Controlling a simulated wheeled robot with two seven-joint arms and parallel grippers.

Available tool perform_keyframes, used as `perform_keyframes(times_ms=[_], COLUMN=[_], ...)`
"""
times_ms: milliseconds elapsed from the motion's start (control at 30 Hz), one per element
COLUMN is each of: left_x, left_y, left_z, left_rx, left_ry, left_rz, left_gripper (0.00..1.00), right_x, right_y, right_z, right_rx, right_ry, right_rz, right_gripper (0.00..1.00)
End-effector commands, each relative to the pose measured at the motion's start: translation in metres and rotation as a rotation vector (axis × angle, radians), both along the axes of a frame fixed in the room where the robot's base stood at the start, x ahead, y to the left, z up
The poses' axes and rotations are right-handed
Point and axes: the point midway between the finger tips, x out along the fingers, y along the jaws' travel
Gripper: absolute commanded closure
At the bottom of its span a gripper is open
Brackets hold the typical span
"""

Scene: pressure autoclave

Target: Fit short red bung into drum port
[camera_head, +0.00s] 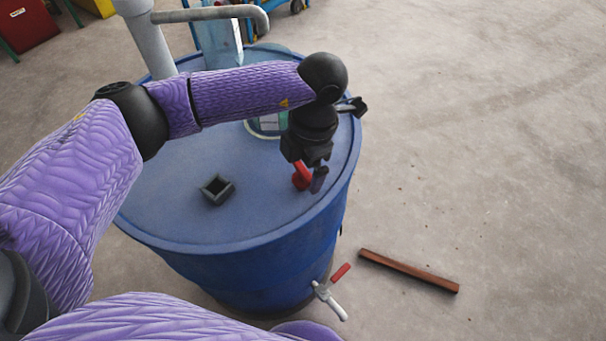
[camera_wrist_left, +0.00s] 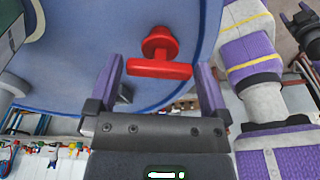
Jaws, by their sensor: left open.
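The short red bung (camera_head: 300,176) is on the blue drum's lid (camera_head: 170,205), near its right edge. My left gripper (camera_head: 310,180) is over it, pointing down, and partly hides it. In the left wrist view the bung (camera_wrist_left: 160,68) shows a crossbar handle on a round body. The open fingers of my left gripper (camera_wrist_left: 159,75) are on either side of it, with gaps showing. The drum port is a dark square collar (camera_head: 217,189) on the lid, left of the bung, and looks empty.
A grey bent pipe (camera_head: 215,13) rises behind the drum. A brown bar (camera_head: 408,270) lies on the floor. The lid between bung and port is clear.

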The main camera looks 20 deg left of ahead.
Motion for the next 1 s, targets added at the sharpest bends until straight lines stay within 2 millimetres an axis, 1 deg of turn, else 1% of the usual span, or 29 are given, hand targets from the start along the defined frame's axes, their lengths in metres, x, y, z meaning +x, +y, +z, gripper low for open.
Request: perform_keyframes(times_ms=[33, 67, 233, 267, 300, 467, 500, 567, 600, 767, 833, 867, 967, 1000], left_x=[-0.001, -0.002, -0.002, -0.002, -0.002, -0.002, -0.002, -0.002, -0.002, -0.002, -0.001, -0.001, -0.001, -0.001], left_y=[0.001, 0.002, 0.002, 0.002, 0.002, 0.002, 0.002, 0.002, 0.002, 0.002, 0.002, 0.002, 0.002, 0.002], left_z=[-0.011, -0.014, -0.014, -0.014, -0.014, -0.014, -0.014, -0.014, -0.014, -0.013, -0.008, -0.003, 0.023, 0.035], left_rx=[0.001, 0.001, 0.0, 0.0, 0.0, 0.0, 0.0, 0.0, -0.001, -0.001, -0.001, -0.001, 0.0, -0.001], left_ry=[0.003, 0.002, 0.0, 0.0, 0.0, 0.0, 0.0, 0.0, -0.001, -0.001, -0.002, -0.003, -0.005, -0.006], left_rz=[0.0, 0.0, 0.0, 0.0, 0.0, 0.0, 0.0, 0.0, 0.0, 0.0, 0.0, 0.001, 0.001, 0.001], left_gripper=[0.0, 0.0, 0.0, 0.02, 0.11, 0.44, 0.53, 0.66, 0.7, 0.7, 0.7, 0.7, 0.7, 0.7], right_x=[-0.001, -0.001, -0.001, -0.001, -0.002, -0.001, -0.001, -0.001, -0.001, -0.001, -0.001, -0.001, 0.001, 0.002], right_y=[-0.001, -0.002, -0.005, -0.005, -0.005, -0.006, -0.006, -0.006, -0.006, -0.006, -0.006, -0.006, -0.004, -0.003], right_z=[-0.004, -0.004, -0.003, -0.003, -0.003, -0.003, -0.003, -0.003, -0.003, -0.003, -0.001, 0.001, 0.008, 0.011], right_rx=[-0.002, -0.004, -0.008, -0.008, -0.009, -0.01, -0.01, -0.01, -0.01, -0.01, -0.01, -0.01, -0.008, -0.005], right_ry=[0.003, 0.003, 0.004, 0.005, 0.005, 0.005, 0.005, 0.005, 0.005, 0.005, 0.004, 0.003, -0.002, -0.004], right_rz=[0.001, 0.001, 0.003, 0.003, 0.003, 0.003, 0.003, 0.002, 0.002, 0.002, 0.002, 0.002, 0.0, 0.0], right_gripper=[0.32, 0.32, 0.32, 0.32, 0.32, 0.32, 0.32, 0.32, 0.32, 0.32, 0.32, 0.32, 0.32, 0.32])
